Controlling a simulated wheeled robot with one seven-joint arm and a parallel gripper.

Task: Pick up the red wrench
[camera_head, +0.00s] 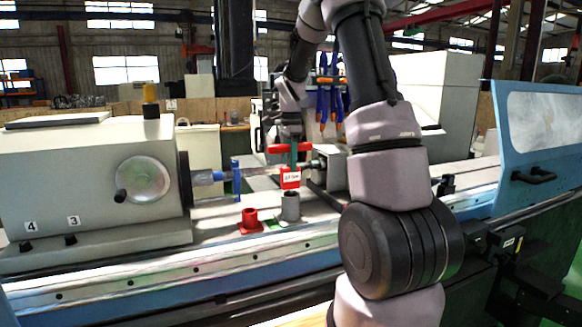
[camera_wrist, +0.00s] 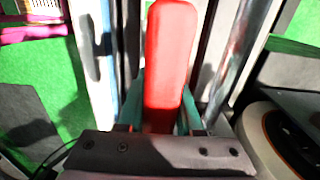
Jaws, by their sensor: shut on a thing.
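The red wrench (camera_head: 290,178) is held by my gripper (camera_head: 293,160) in the head view. A red block with a white label shows below the teal fingers, and a red crossbar shows level with their upper part. In the wrist view the red wrench (camera_wrist: 170,55) is a long red bar between the teal fingers of my gripper (camera_wrist: 162,112), which are shut on it. In the head view the wrench hangs just above a grey cylindrical holder (camera_head: 291,206). I cannot tell whether they touch.
A red holder (camera_head: 250,220) stands left of the grey one on the machine bed. A blue tool (camera_head: 236,180) stands upright further left, near the grinder's headstock (camera_head: 90,180). A workpiece shaft (camera_head: 262,171) runs behind the wrench. A blue guard panel (camera_head: 540,125) stands at the right.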

